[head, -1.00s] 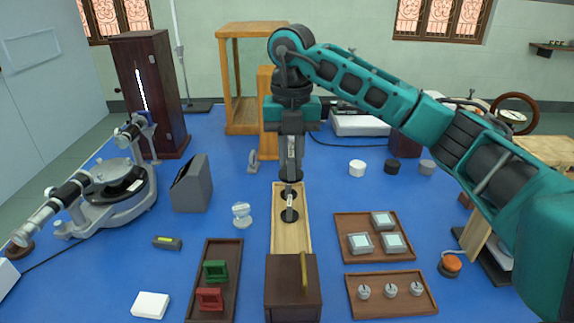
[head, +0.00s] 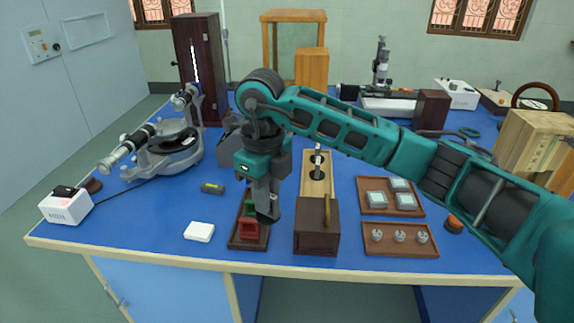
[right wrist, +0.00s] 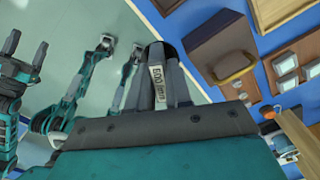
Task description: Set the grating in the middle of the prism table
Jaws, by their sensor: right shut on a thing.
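My right gripper (head: 268,218) points down over the front of the table, above the dark tray with the green and red holders. In the right wrist view its fingers (right wrist: 164,62) are shut on the grating (right wrist: 158,88), a narrow piece with a printed white label. In the head view the grating is mostly hidden by the fingers. The spectrometer (head: 150,165) stands at the left, and its dark round prism table (head: 172,144) lies between the telescope tubes, apart from the gripper. At the right wrist view's left edge my left gripper (right wrist: 25,47) shows with fingers apart.
A white block (head: 199,232) and a small dark level (head: 212,188) lie to the left. Trays (head: 390,210) of small parts are at the right.

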